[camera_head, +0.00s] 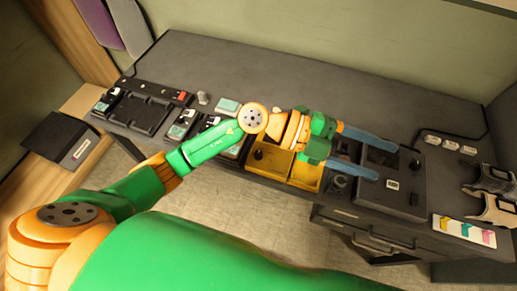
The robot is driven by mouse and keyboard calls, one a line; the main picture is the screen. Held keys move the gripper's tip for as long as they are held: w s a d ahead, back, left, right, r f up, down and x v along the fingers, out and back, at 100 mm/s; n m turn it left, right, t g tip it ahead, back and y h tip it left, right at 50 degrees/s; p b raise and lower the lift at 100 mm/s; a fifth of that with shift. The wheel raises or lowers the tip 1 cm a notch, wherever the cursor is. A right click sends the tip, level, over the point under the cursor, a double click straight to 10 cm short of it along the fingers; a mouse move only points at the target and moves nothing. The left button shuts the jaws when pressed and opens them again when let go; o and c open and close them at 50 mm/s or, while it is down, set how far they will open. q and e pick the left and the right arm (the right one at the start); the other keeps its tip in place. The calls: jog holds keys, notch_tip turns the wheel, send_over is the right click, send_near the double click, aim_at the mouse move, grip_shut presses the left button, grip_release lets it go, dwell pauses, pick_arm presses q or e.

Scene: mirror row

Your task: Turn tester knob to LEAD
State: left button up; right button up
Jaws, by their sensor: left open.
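My left gripper (384,160) reaches in from the left on its green and orange arm. Its two long blue-grey fingers are spread apart, with nothing seen between them but the dark device below. That device (402,200), which looks like the tester, is a dark box with a screen at the right part of the bench. A small dark round knob (415,165) sits near its right edge, just right of the fingertips. Another round dark part (341,181) lies below the lower finger. Any LEAD marking is too small to read. My right gripper is not seen.
A yellow tray (305,178) lies under the gripper's wrist. A dark tray (142,112) and small devices stand at the left of the bench (270,80). A card with colored pieces (464,231) lies at front right. The back of the bench is clear.

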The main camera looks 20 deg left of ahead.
pick_arm(q)
jog(key=w+a+f+g+y, duration=0.1)
jog(key=a+f+y, duration=0.4)
jog(key=f+y, duration=0.3)
jog(key=n+t+y, duration=0.1)
jog(key=n+y, duration=0.2)
jog(key=y, duration=0.6)
send_over(258, 153)
jog(key=f, duration=0.5)
jog(key=shift+a+f, duration=0.2)
jog(key=f+p, duration=0.1)
jog(key=f, duration=0.5)
jog(key=shift+d+f, duration=0.2)
grip_shut()
